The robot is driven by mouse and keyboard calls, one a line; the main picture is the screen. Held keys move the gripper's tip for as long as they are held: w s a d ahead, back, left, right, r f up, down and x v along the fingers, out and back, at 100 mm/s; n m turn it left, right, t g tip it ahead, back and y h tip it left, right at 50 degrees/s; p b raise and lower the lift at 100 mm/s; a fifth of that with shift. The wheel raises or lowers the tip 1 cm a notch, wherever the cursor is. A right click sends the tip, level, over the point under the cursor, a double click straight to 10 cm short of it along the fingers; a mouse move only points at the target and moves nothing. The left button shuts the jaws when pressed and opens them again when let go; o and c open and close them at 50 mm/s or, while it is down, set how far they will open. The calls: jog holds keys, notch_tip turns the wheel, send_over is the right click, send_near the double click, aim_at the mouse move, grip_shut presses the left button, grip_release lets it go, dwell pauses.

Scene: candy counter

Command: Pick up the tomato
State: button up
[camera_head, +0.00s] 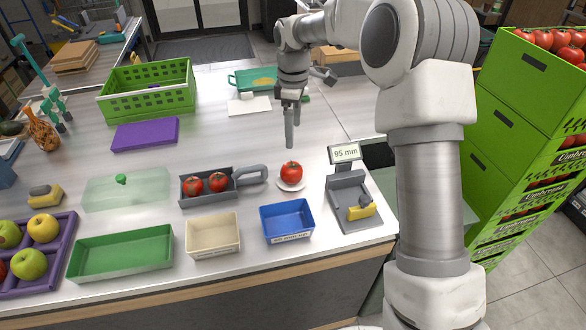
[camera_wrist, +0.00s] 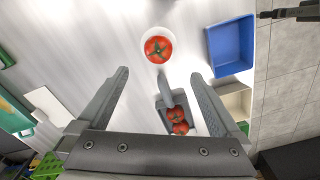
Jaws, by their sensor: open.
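A red tomato (camera_head: 291,171) sits on a small white saucer (camera_head: 291,186) on the counter, and it also shows in the wrist view (camera_wrist: 158,49). Two more red tomatoes (camera_head: 205,184) lie in a grey scoop-like tray (camera_head: 190,202) with a handle, left of the saucer. My gripper (camera_head: 289,145) points down above the counter, behind the saucered tomato in the head view. In the wrist view its fingers (camera_wrist: 160,75) are spread wide and hold nothing. The saucered tomato lies beyond the fingertips there, and the scoop shows between the fingers.
A blue bin (camera_head: 287,222) and a cream bin (camera_head: 213,235) stand near the front edge. A grey device with a "95 mm" display (camera_head: 346,154) stands right of the saucer. A green crate (camera_head: 148,90) and purple block (camera_head: 146,134) are at back left. Green tomato crates (camera_head: 520,95) stand far right.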

aim_at(291, 166)
notch_tip(291, 166, down, 11)
jog(key=shift+r, duration=0.2)
jog(key=shift+w+a+f, duration=0.1)
jog(key=shift+a+f, duration=0.05)
jog(key=shift+f, duration=1.2)
jog(key=shift+w+a+f, duration=0.1)
jog(key=shift+f, duration=1.25)
jog(key=shift+c, duration=0.3)
jog(key=c, duration=0.7)
